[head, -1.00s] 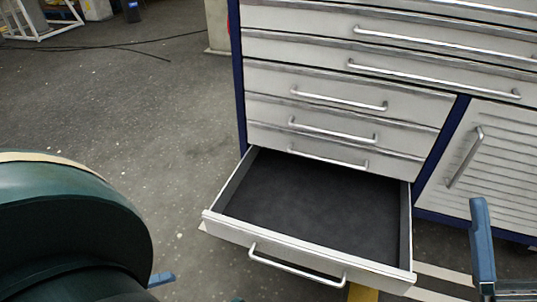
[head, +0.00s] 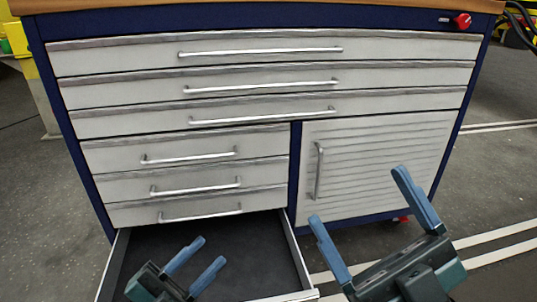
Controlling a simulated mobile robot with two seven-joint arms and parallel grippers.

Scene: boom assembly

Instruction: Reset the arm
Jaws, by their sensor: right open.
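My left gripper (head: 211,249) shows at the bottom in the head view, over the open bottom drawer (head: 297,262) of the cabinet. Its two blue fingers are apart with nothing between them. My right gripper (head: 358,195) is at the lower right, in front of the louvred door (head: 390,150). Its blue fingers are spread wide and empty. The drawer's dark floor looks empty where it shows. Its front is mostly below the picture, and my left gripper covers part of the inside.
The white and blue cabinet (head: 260,135) has several shut drawers above the open one and a wooden top (head: 250,6). A red knob (head: 462,20) is at its upper right. Grey floor with white lines (head: 505,250) lies clear to the right.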

